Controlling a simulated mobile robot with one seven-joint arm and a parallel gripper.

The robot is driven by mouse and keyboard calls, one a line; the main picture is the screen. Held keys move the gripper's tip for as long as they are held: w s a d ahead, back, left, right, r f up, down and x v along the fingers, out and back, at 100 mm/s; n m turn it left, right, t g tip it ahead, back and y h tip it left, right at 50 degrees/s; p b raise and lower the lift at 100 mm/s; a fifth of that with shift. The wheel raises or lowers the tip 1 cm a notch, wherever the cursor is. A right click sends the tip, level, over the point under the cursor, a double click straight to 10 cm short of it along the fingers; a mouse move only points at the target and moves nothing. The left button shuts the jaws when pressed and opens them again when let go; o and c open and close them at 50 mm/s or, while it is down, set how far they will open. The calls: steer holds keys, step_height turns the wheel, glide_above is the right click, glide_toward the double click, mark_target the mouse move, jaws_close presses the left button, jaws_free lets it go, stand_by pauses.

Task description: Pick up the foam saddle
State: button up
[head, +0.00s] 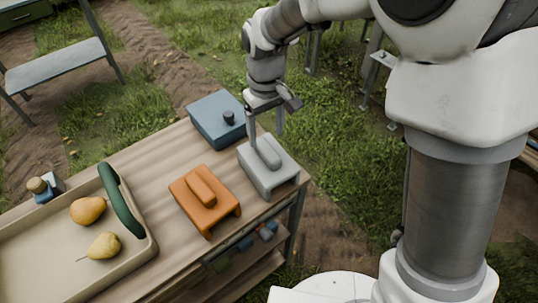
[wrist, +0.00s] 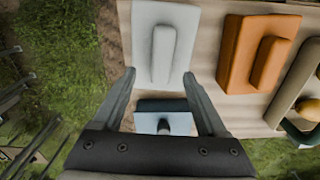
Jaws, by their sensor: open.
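Two bridge-shaped blocks, each with a rounded ridge on top, sit side by side on the wooden table. One is light grey (head: 275,178) and one is orange (head: 205,213); the pictures do not settle which is the foam saddle. My gripper (head: 266,138) is open and empty, pointing down over the back part of the grey block. In the wrist view my gripper (wrist: 158,75) has its fingers spread wider than the ridge of the grey block (wrist: 143,45), which lies just beyond the fingertips. I cannot tell whether they touch. The orange block (wrist: 236,55) is to the right there.
A blue box (head: 212,118) with a black knob stands behind the grey block, close to my gripper.

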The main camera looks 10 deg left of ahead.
mark_target(268, 149)
steer(key=f, duration=0.3)
steer(key=s+f, duration=0.1)
steer(key=shift+d+f, duration=0.25)
steer(key=shift+f, duration=0.15)
steer(key=shift+f+b, duration=0.3)
steer(key=shift+f, duration=0.2)
steer(key=shift+w, duration=0.1)
jaws_close()
